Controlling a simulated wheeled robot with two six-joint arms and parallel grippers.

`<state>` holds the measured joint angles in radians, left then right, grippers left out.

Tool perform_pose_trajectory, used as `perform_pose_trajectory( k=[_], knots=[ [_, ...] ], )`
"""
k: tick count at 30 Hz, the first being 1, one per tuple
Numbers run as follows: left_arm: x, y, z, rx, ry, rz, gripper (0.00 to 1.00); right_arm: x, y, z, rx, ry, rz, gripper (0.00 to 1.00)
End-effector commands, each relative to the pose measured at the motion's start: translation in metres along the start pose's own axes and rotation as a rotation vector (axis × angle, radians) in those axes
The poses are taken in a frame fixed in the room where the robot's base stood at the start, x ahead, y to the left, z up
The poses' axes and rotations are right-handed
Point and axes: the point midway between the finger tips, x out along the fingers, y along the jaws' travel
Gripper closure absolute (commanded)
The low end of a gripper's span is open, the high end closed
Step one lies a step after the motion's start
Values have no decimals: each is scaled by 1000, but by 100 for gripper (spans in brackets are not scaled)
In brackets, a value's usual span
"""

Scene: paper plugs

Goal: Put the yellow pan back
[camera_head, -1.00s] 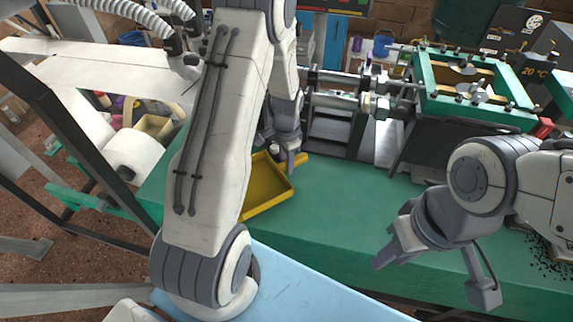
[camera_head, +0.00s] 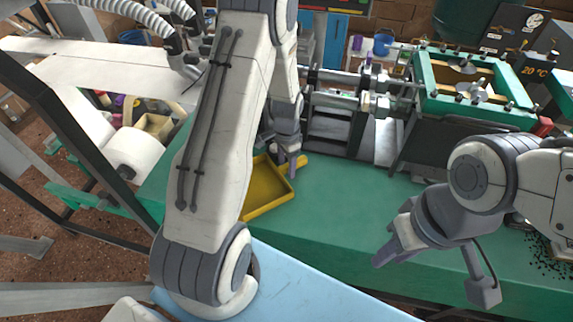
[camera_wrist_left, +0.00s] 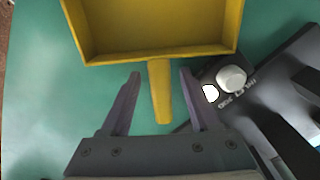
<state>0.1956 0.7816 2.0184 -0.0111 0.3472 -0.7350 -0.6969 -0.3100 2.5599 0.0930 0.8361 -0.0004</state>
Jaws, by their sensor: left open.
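The yellow pan (camera_head: 268,193) lies on the green table, partly hidden by my left arm in the head view. In the left wrist view the pan's tray (camera_wrist_left: 155,28) is at the top, and its short handle (camera_wrist_left: 161,95) points toward my gripper. My left gripper (camera_wrist_left: 160,76) is open, with one finger on each side of the handle and visible gaps between. In the head view my left gripper (camera_head: 290,163) is at the handle end of the pan. My right gripper (camera_head: 437,272) is open and empty over the right part of the table.
A machine with a green frame (camera_head: 430,110) and metal rods stands at the back of the green table (camera_head: 345,215). A dark device with a white knob (camera_wrist_left: 231,79) is close to the right of the handle. Black granules (camera_head: 548,262) lie at the right.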

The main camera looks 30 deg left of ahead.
Motion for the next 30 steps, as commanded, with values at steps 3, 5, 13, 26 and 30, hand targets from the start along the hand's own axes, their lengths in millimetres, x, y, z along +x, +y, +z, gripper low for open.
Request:
perform_pose_trajectory(
  k=[3, 5, 13, 26, 30],
  knots=[
    [-18, -1, -1, 0, 5, -5, 38, 3, 0, 0, 0, 0, 0, 66],
    [-31, -1, -1, 0, 6, -5, 38, 4, 0, 0, 0, 0, 0, 66],
    [-88, -1, -1, 0, 5, -5, 38, 8, 1, 0, 0, 0, 0, 66],
    [-150, 68, -16, 31, 21, -2, 38, 9, 1, 0, 0, 0, 0, 66],
    [-186, 170, -6, 60, 44, 12, 38, 9, 1, 0, 0, 0, 0, 66]
  ],
)
